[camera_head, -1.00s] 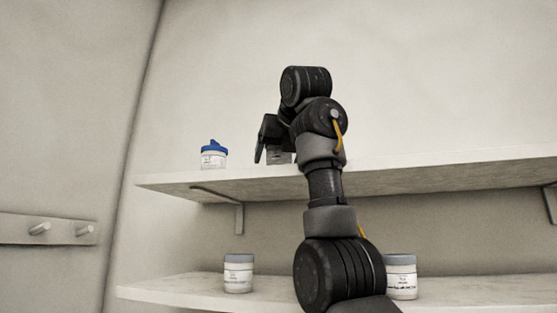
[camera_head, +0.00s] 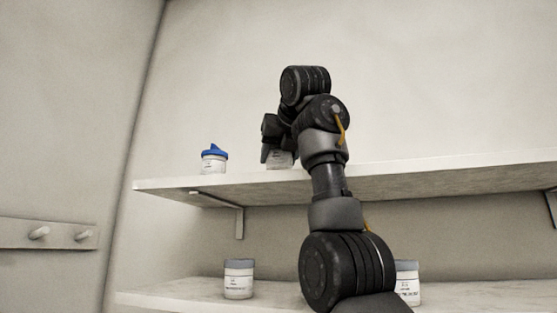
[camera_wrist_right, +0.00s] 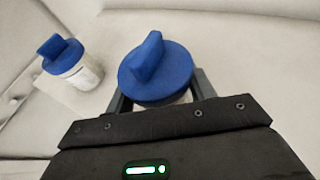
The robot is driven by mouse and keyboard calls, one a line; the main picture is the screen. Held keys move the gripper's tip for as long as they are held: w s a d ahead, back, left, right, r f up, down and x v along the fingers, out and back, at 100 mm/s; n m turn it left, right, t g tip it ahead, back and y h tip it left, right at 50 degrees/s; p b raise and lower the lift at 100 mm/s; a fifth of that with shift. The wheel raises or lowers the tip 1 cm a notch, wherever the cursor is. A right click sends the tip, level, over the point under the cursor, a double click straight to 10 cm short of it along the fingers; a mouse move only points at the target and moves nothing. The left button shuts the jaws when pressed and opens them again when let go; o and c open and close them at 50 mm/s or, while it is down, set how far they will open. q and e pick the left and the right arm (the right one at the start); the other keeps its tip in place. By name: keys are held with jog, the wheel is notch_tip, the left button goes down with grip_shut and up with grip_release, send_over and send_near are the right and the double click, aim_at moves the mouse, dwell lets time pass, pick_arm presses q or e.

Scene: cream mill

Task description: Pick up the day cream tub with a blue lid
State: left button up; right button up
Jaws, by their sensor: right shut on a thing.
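My right gripper (camera_head: 268,152) is over the upper shelf, shut on a white tub (camera_head: 280,160) that my arm partly hides in the head view. In the right wrist view this tub has a round blue lid (camera_wrist_right: 156,70) with an upright fin, and the fingers (camera_wrist_right: 160,102) lie on both sides just below the lid. A second white tub with a finned blue lid (camera_head: 214,158) stands to the left on the same shelf; it also shows in the right wrist view (camera_wrist_right: 70,64). The label on the held tub is not readable. My left gripper is not in view.
Two grey-lidded white tubs stand on the lower shelf, one at left (camera_head: 238,279) and one at right (camera_head: 408,284) partly behind my arm. The upper shelf (camera_head: 420,178) is bare to the right. A wall rail with pegs (camera_head: 45,234) is at far left.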

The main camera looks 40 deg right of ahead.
jog(key=s+a+r+p, duration=0.5)
jog(key=s+a+r, duration=0.2)
jog(key=a+r, duration=0.4)
jog(key=shift+a+r, duration=0.35)
jog(key=shift+a, duration=0.4)
jog(key=shift+d, duration=0.1)
